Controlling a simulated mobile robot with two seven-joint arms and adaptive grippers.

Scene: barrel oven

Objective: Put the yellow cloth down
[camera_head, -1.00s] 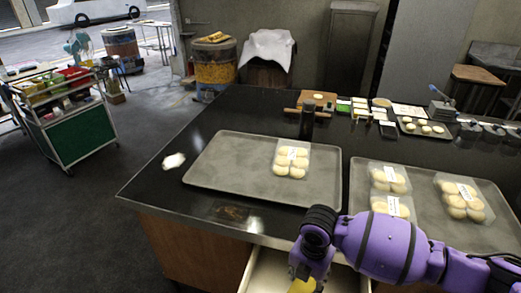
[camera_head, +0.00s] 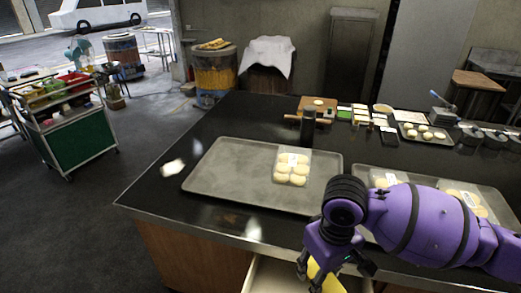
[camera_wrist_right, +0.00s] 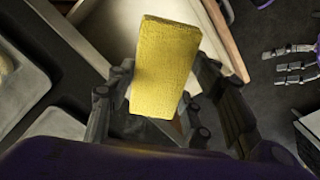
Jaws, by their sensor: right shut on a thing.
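The yellow cloth (camera_wrist_right: 165,68) is a folded, rectangular block held between the fingers of my right gripper (camera_wrist_right: 160,105) in the right wrist view. In the head view my right gripper (camera_head: 335,262) is at the front edge of the dark counter, and part of the cloth (camera_head: 322,279) shows below it. An open drawer (camera_head: 262,277) with a pale interior lies under the gripper; it also shows behind the cloth in the right wrist view (camera_wrist_right: 215,30). The cloth appears held above the drawer, clear of its floor. My left gripper is not in the head view.
Two metal trays lie on the dark counter (camera_head: 160,200); the left tray (camera_head: 225,180) holds one pack of buns (camera_head: 292,167), and the right tray's packs are partly behind my arm. A white patch (camera_head: 173,168) lies near the counter's left edge. The counter's front left is mostly clear.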

